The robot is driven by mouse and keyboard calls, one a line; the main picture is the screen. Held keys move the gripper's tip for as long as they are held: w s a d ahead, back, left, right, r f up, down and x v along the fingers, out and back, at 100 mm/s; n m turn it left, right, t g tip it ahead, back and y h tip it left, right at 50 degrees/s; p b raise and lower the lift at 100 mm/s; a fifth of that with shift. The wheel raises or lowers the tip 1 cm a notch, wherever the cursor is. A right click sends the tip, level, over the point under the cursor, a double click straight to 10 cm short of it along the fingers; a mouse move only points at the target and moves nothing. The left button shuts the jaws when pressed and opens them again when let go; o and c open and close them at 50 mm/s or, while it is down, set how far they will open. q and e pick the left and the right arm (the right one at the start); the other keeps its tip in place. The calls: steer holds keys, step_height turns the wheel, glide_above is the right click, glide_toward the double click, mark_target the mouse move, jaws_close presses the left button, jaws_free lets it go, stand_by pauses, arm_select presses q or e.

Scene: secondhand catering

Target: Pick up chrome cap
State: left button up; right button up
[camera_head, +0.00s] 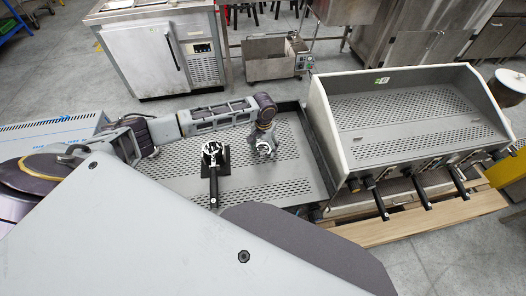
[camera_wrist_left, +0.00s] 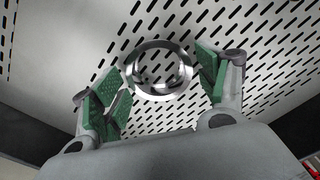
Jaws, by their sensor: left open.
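The chrome cap (camera_wrist_left: 160,91) shows in the left wrist view as a shiny round ring on the perforated metal tray. It lies between the green-padded fingers of my left gripper (camera_wrist_left: 158,75), with a gap visible on the right side. The left pad is close to the ring; I cannot tell if it touches. In the head view my left gripper (camera_head: 263,138) reaches down over the tray, with the cap (camera_head: 264,149) small at its tips and partly hidden. The gripper is open. My right gripper is not in view.
The tray has free room around the cap.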

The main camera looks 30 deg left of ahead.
mark_target(263, 149)
arm_select(q)
steer(key=shift+c, duration=0.3)
steer(key=c, duration=0.5)
steer(key=shift+c, duration=0.2)
steer(key=shift+r, duration=0.3)
step_height(263, 149, up, 9)
steer(key=shift+r+p, duration=0.2)
steer(key=shift+p, duration=0.25)
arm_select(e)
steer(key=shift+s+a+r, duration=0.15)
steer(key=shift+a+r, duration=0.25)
arm_select(q)
steer(key=shift+r, duration=0.1)
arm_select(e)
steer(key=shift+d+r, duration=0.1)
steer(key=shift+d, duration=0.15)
